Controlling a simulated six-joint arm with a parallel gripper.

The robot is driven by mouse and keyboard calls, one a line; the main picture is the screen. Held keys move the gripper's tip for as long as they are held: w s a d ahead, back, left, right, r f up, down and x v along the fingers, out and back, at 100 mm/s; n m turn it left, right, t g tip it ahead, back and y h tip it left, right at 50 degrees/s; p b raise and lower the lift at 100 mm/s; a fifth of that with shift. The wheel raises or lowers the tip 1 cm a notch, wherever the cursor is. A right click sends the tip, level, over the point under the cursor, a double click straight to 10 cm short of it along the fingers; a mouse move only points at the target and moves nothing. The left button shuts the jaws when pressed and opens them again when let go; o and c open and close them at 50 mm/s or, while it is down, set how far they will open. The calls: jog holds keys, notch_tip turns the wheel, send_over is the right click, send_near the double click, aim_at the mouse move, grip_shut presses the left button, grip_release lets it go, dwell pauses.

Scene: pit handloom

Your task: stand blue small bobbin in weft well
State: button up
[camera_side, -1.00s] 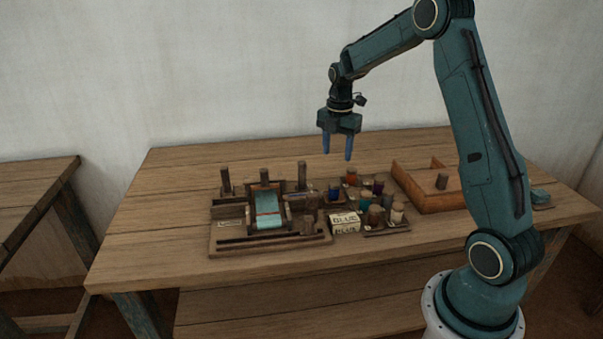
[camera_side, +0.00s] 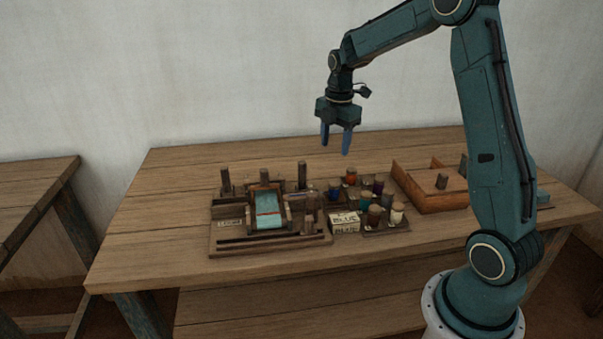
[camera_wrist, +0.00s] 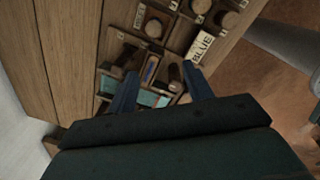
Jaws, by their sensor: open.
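My gripper (camera_side: 335,149) hangs open and empty in the air above the back of the table, with nothing between its two blue fingers. In the wrist view the open fingers (camera_wrist: 160,70) reach over the loom. A dark blue bobbin (camera_side: 334,191) stands at the left of the bobbin group, just right of the loom, below my gripper; I cannot tell for sure whether it is the small one. The small wooden loom (camera_side: 268,222) with teal cloth stands at the left. I cannot pick out the weft well.
Other bobbins stand close by: orange (camera_side: 351,177), purple (camera_side: 378,186), teal (camera_side: 366,199), brown (camera_side: 375,215) and white (camera_side: 397,213). A white card reading BLUE (camera_side: 345,221) is in front. An open wooden tray (camera_side: 425,203) is at right. The table's left front is clear.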

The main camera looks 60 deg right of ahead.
jog(key=s+a+r+m+t, duration=0.2)
jog(key=s+a+r+m, duration=0.7)
jog(key=a, duration=0.4)
jog(key=s+a+m+t, duration=0.1)
jog(key=s+a+m, duration=0.2)
jog(key=s, duration=0.4)
jog(key=s+a+r+m+t, duration=0.1)
jog(key=s+a+m+t, duration=0.1)
jog(key=s+a+m, duration=0.2)
jog(key=s, duration=0.3)
jog(key=shift+s+a, duration=0.15)
jog(key=shift+a, duration=0.2)
